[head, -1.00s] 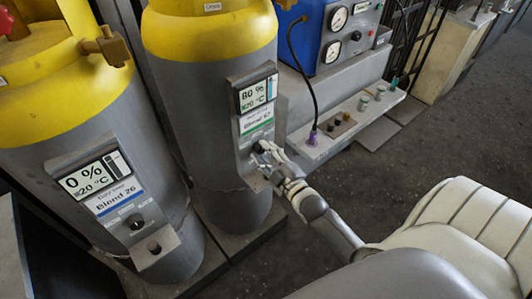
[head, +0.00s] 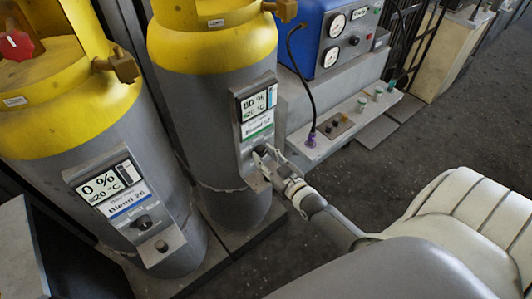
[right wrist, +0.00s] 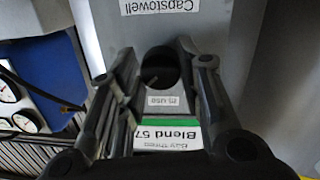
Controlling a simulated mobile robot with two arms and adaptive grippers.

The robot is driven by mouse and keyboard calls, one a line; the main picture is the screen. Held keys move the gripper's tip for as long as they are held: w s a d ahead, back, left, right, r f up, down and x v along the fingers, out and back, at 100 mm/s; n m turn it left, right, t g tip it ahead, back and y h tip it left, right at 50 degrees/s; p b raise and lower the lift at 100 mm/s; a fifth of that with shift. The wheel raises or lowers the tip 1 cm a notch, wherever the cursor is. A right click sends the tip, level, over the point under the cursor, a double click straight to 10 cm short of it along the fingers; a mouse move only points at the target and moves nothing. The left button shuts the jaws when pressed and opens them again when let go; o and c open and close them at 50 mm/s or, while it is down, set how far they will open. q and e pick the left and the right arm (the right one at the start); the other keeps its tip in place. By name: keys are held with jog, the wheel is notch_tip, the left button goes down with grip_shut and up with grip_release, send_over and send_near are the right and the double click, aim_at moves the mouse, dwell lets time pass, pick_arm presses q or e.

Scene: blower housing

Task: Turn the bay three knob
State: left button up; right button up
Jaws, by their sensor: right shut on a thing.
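The bay three knob is a dark round knob (right wrist: 160,72) on the grey front panel of the second yellow-topped grey cylinder (head: 212,120). In the right wrist view, which shows the panel upside down, the knob sits between my right gripper's two fingers, near a label (right wrist: 160,134) reading "Bay three" and "Blend 57". My right gripper (head: 262,157) is shut on the knob in the head view, where the fingers partly hide it. The display (head: 257,101) above it appears to read 80 % and 20 °C. My left gripper is not in view.
A nearer cylinder at left has a panel with a 0 % display (head: 103,183), a "Blend 26" label and its own dark knob (head: 144,222). A blue gauge box (head: 335,40) with a black cable stands behind at right. Open floor (head: 400,150) lies right of the cylinders.

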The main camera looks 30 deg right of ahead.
jog(key=shift+m+p, duration=0.3)
jog(key=shift+m, duration=0.8)
jog(key=shift+f, duration=0.1)
jog(key=o, duration=1)
jog(key=shift+o, duration=0.2)
jog(key=s+r, duration=0.1)
jog(key=s, duration=1.1)
jog(key=shift+d+r, duration=0.15)
